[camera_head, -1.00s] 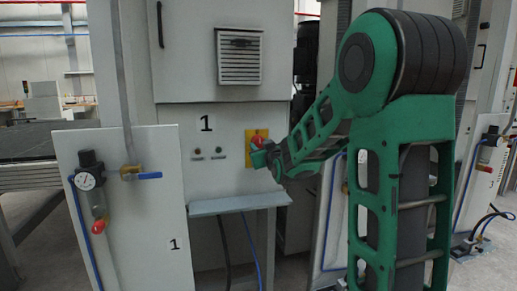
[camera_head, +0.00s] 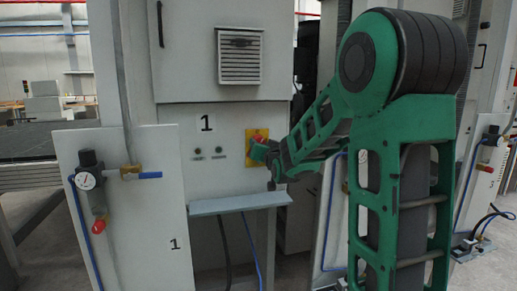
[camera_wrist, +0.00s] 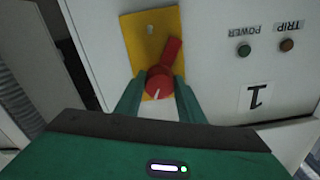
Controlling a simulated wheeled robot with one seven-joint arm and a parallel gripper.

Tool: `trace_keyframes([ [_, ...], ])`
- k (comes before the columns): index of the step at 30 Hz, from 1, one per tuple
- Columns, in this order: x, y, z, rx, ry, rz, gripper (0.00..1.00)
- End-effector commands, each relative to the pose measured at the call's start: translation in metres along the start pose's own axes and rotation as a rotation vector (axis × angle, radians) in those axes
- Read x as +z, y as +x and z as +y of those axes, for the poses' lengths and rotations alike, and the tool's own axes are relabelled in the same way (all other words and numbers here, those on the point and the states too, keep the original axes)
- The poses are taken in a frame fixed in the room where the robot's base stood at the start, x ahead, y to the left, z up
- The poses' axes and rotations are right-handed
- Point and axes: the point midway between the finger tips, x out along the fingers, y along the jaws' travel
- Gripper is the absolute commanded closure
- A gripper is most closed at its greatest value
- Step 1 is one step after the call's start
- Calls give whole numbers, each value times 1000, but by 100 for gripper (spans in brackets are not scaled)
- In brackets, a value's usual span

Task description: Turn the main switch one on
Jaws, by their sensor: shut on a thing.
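The main switch of unit one is a red rotary knob (camera_wrist: 160,80) on a yellow plate (camera_wrist: 140,28). In the wrist view, its lever slants up and to the right. A white mark shows on its round end. My gripper (camera_wrist: 158,88) is shut on the red knob, with one green finger on each side of it. In the head view, the red knob (camera_head: 259,141) and yellow plate (camera_head: 251,134) show at the panel's right, partly hidden by my gripper (camera_head: 261,153).
A green POWER lamp (camera_wrist: 243,50) and a reddish TRIP lamp (camera_wrist: 287,45) sit beside the switch, near the "1" label (camera_wrist: 261,96). A grey shelf (camera_head: 238,203) juts out below.

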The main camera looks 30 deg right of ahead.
Motion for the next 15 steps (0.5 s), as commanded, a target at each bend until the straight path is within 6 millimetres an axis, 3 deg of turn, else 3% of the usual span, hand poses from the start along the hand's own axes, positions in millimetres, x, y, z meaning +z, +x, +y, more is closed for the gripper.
trace_keyframes([
  [15,2,0,-2,-1,489,-4,87],
])
